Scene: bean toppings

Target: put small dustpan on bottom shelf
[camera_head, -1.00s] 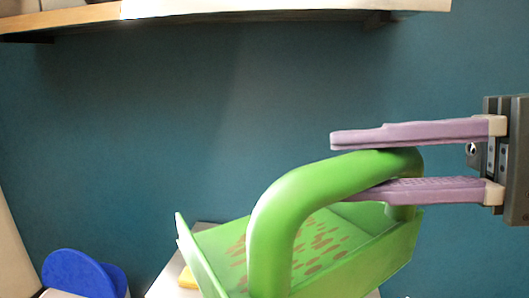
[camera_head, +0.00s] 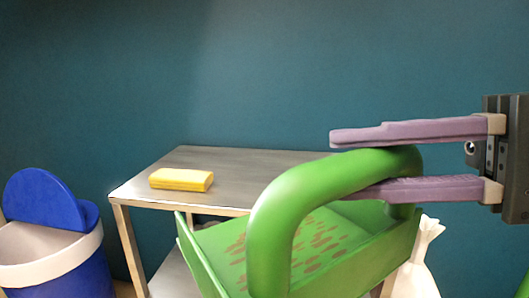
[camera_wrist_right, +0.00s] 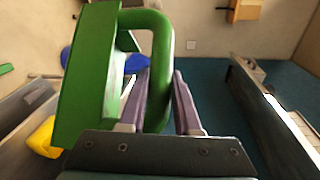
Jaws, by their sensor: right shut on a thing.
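The small dustpan (camera_head: 320,255) is green with brown beans lying in its pan. My right gripper (camera_head: 365,162) is shut on its thick curved handle, one purple finger above and one below. In the right wrist view the dustpan (camera_wrist_right: 88,75) is held by my right gripper (camera_wrist_right: 163,85). A metal shelf unit (camera_head: 240,165) stands behind it against the wall. Its lower shelf (camera_head: 175,275) shows only in part at the left, with the dustpan hiding much of the unit. My left gripper is not in view.
A yellow sponge (camera_head: 181,179) lies on the top of the shelf unit. A blue bin (camera_head: 60,265) with a blue lid (camera_head: 45,205) stands at the left. A white bag (camera_head: 420,265) is at the right, partly behind the dustpan. The teal wall is bare above.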

